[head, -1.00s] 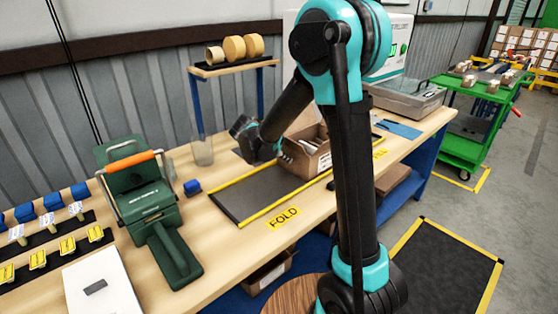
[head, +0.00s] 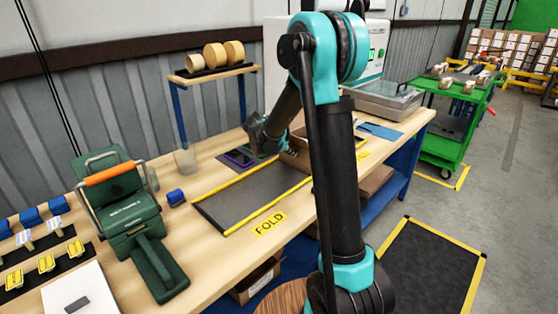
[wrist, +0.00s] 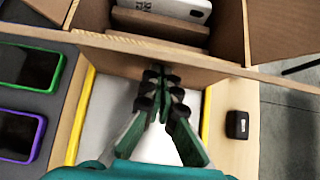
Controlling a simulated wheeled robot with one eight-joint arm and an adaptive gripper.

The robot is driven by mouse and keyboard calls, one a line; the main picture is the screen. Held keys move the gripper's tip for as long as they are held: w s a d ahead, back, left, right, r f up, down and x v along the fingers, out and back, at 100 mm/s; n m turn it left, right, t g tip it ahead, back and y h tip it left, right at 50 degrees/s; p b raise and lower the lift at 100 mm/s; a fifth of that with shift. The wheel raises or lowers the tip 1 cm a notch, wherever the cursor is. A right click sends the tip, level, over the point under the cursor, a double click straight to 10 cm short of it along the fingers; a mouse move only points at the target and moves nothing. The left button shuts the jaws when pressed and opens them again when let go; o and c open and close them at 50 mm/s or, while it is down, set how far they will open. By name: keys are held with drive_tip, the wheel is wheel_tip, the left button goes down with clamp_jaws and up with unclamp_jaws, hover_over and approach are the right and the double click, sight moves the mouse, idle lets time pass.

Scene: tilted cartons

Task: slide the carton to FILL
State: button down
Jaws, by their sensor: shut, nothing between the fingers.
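The open brown cardboard carton (head: 293,157) stands on the lane toward its FILL end, partly hidden behind my arm in the head view. In the wrist view its near wall (wrist: 110,58) crosses the upper part, with brown slabs and a white item inside. My gripper (wrist: 160,78) is shut and empty, its fingertips at the outside of that wall, seemingly touching it. In the head view my gripper (head: 285,146) is left of the carton. The yellow FILL label (head: 361,155) lies right of my arm; the FOLD label (head: 269,224) is at the lane's front edge.
The grey lane (head: 240,200) with yellow side strips is bare at its left end. Green and purple framed trays (wrist: 22,130) lie beside it. A small black block (wrist: 237,124) sits on the other side. A green machine (head: 125,215) stands left.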

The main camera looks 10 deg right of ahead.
drive_tip(key=w+d, duration=0.3)
drive_tip(key=d, duration=0.2)
drive_tip(key=w+d, duration=0.7)
drive_tip(key=d, duration=0.2)
drive_tip(key=shift+w+d, duration=0.3)
drive_tip(key=shift+d, duration=0.05)
drive_tip(key=shift+a, duration=0.1)
drive_tip(key=shift+s+a, duration=0.25)
drive_tip(key=shift+a, duration=0.1)
drive_tip(key=shift+s+a, duration=0.8)
drive_tip(key=shift+a, duration=0.3)
drive_tip(key=v, duration=1)
drive_tip(key=s+a+f+m+y, duration=0.2)
drive_tip(key=s+f+m, duration=0.2)
drive_tip(key=s+m, duration=0.4)
drive_tip(key=s+a+f+m+y, duration=0.2)
drive_tip(key=s+f+m, duration=0.3)
drive_tip(key=s, duration=1.4)
drive_tip(key=s+a+f+m+g+y, duration=0.1)
drive_tip(key=s+a+f+m+y, duration=0.2)
drive_tip(key=s+m, duration=0.9)
drive_tip(key=shift+s+a+f, duration=0.35)
drive_tip(key=shift+s+f, duration=0.3)
drive_tip(key=shift+f, duration=0.2)
